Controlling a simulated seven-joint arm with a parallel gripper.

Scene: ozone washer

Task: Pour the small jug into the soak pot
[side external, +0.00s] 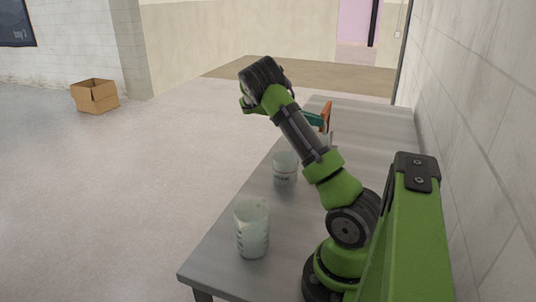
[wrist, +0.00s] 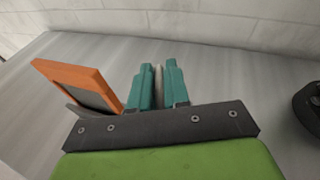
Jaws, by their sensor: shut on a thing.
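My gripper (side external: 314,119) is at the far part of the table, partly hidden behind my arm. In the wrist view its teal fingers (wrist: 158,84) are shut on a thin pale piece (wrist: 158,80). Most of this held thing is hidden, so I cannot tell for sure that it is the small jug. A whitish translucent pot (side external: 285,169) with dark lettering, which looks like the soak pot, stands upright on the table left of my arm. A taller translucent graduated jug (side external: 252,229) with a spout stands upright nearer the camera. My gripper is apart from both.
The grey table (side external: 215,252) runs along a white block wall (side external: 480,110). An orange-edged flat piece (wrist: 76,82) is left of the fingers; I cannot tell what it is. A dark round thing (wrist: 308,105) is at the right. A cardboard box (side external: 95,96) is on the floor.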

